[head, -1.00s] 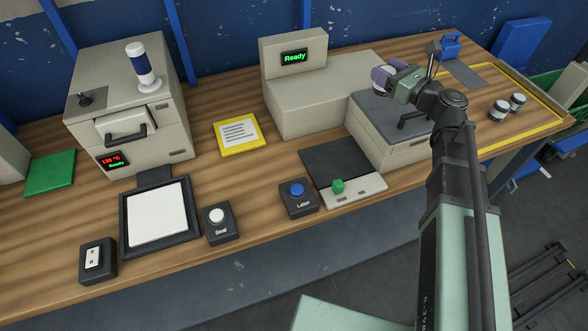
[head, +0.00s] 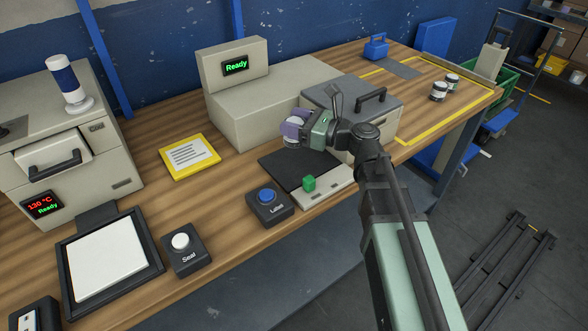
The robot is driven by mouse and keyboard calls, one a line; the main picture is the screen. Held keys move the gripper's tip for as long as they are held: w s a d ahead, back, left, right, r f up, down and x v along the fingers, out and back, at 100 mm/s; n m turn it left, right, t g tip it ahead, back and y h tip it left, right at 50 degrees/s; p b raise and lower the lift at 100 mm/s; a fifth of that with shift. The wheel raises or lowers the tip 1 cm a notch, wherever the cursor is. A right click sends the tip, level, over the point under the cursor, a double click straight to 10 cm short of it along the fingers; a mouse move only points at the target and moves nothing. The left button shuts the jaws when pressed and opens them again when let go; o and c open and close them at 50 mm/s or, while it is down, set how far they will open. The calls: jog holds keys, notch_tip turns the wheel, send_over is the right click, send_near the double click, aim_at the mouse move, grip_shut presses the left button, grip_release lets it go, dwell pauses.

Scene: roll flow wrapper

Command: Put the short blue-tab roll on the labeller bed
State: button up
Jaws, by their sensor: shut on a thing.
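My gripper (head: 294,127) has pale purple fingers and is shut on a small white round thing, taken to be the short roll (head: 292,142). The fingers cover most of it, and I cannot see a blue tab. The gripper is at the back part of the dark flat labeller bed (head: 275,166), in front of the beige machine reading "Ready" (head: 270,105). I cannot tell whether the roll touches the bed.
A grey box with a black handle (head: 385,110) stands right of the bed, close to my arm. The Label button (head: 266,196) and Seal button (head: 181,242) are at the front. Two small white-and-dark cylinders (head: 438,92) stand at the right inside yellow lines.

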notch_tip(320, 180, down, 8)
jog(key=b, duration=0.5)
jog(key=shift+b, duration=0.35)
jog(key=shift+r, duration=0.2)
jog(key=shift+f, duration=0.15)
jog(key=o, duration=1)
jog(key=shift+r+p, duration=0.2)
jog(key=shift+p, duration=0.1)
jog(key=v, duration=0.7)
jog(key=shift+s+d, duration=0.15)
jog(key=shift+d, duration=0.1)
